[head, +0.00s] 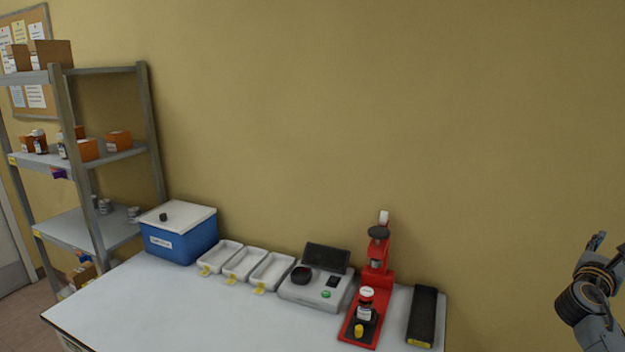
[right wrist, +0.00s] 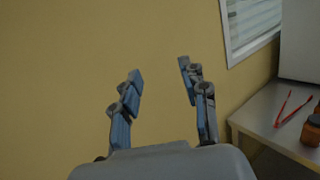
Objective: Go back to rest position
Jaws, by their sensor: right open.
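My right gripper (head: 597,243) is raised at the right edge of the head view, clear of the table and in front of the bare wall. In the right wrist view its two fingers (right wrist: 160,82) stand apart with nothing between them. My left gripper does not show in either view.
The white table (head: 150,302) holds a blue box with a white lid (head: 180,240), white trays (head: 272,272), a grey device (head: 318,290), a red press (head: 377,280) with a bottle (head: 366,305), and a black block (head: 423,315). A shelf (head: 75,228) stands left. Another table (right wrist: 270,115) holds red tongs (right wrist: 292,108).

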